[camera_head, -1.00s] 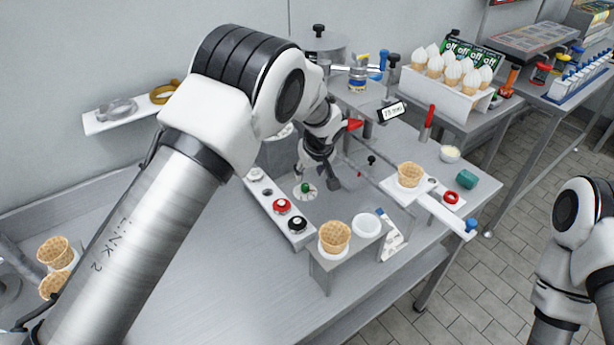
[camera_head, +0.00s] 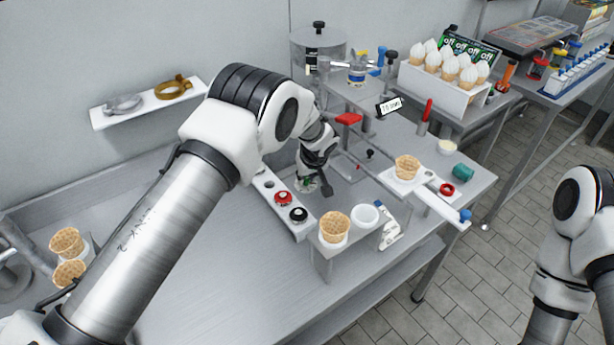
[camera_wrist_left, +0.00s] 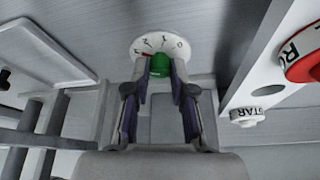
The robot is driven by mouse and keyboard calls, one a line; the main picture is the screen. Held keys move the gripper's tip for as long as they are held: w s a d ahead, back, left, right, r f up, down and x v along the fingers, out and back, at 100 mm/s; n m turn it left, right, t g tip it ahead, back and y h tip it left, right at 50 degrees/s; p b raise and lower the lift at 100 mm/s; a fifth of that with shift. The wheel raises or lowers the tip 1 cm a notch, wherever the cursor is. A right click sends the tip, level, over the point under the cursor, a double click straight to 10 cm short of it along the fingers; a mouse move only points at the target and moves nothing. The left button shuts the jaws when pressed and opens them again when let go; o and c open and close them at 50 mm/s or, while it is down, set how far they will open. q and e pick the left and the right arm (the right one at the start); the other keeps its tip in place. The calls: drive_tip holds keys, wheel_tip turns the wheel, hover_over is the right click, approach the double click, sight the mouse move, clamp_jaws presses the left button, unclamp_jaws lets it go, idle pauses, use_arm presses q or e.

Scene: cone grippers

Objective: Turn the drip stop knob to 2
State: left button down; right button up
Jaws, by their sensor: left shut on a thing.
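A green knob (camera_wrist_left: 160,66) sits on a round white dial (camera_wrist_left: 178,46) with dark figures, seen in the left wrist view. A red mark lies on the dial's left part beside the knob; I cannot tell surely which figure the knob points at. My left gripper (camera_wrist_left: 160,72) is shut on the green knob, one finger on each side. In the head view my left gripper (camera_head: 305,180) is low at the dial and hides most of it and of the knob. My right arm shows at the right edge, but its gripper is out of view.
A panel with a red button (camera_head: 282,198) and a black button (camera_head: 298,214) stands close beside the left gripper. A cone holder (camera_head: 326,252) with a waffle cone (camera_head: 334,225) is in front. A red handle (camera_head: 348,118) is behind. The table's left middle is clear.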

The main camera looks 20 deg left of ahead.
use_arm(q)
drive_tip(key=shift+f+m, duration=0.1)
drive_tip(key=shift+m, duration=0.3)
drive_tip(key=shift+s+a+m+h, duration=0.1)
drive_tip(key=shift+m+h, duration=0.2)
drive_tip(key=shift+m, duration=0.2)
drive_tip(key=shift+m+t+h+p, duration=0.3)
drive_tip(key=shift+m+p, duration=0.2)
drive_tip(key=shift+m, duration=0.2)
drive_tip(key=m+p, duration=0.1)
drive_tip(key=p, duration=0.1)
drive_tip(key=m+h+p, duration=0.1)
drive_tip(key=m+p, duration=0.1)
drive_tip(key=p, duration=0.1)
drive_tip(key=shift+a+r, duration=0.2)
drive_tip(key=shift+r, duration=0.1)
drive_tip(key=shift+f+m+h+p, duration=0.25)
drive_tip(key=shift+m+h+p, duration=0.15)
drive_tip(key=shift+m+p, duration=0.55)
drive_tip(key=c, duration=1)
unclamp_jaws()
drive_tip(key=shift+f, duration=0.1)
drive_tip(key=shift+w+f, duration=0.1)
drive_tip(key=shift+w, duration=0.1)
